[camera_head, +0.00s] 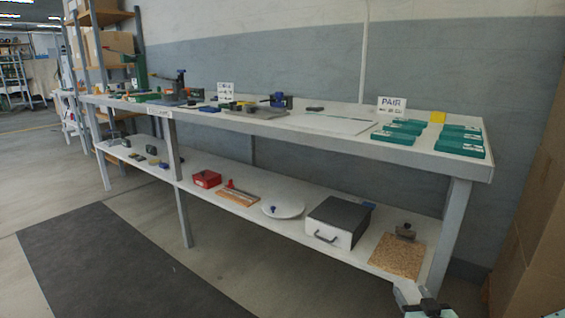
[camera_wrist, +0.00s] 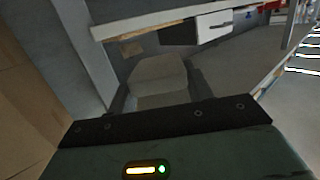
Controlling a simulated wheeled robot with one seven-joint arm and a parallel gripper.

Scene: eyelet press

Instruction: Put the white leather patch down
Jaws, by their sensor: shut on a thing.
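My gripper (camera_wrist: 158,98) shows in the wrist view, its dark crossbar below. A pale grey-beige piece with rounded corners sits between its fingers. I take it to be the white leather patch (camera_wrist: 158,72), in shade, held away from the bench; its lower part is hidden by the crossbar.
The long bench top (camera_head: 415,155) holds a pale flat board (camera_head: 330,124), a PAIR sign (camera_head: 392,105), several green cases (camera_head: 460,141) and a yellow block (camera_head: 437,117). Presses stand at its far left. The lower shelf holds a white box (camera_head: 328,233), a plate (camera_head: 283,207) and a cork board (camera_head: 397,257).

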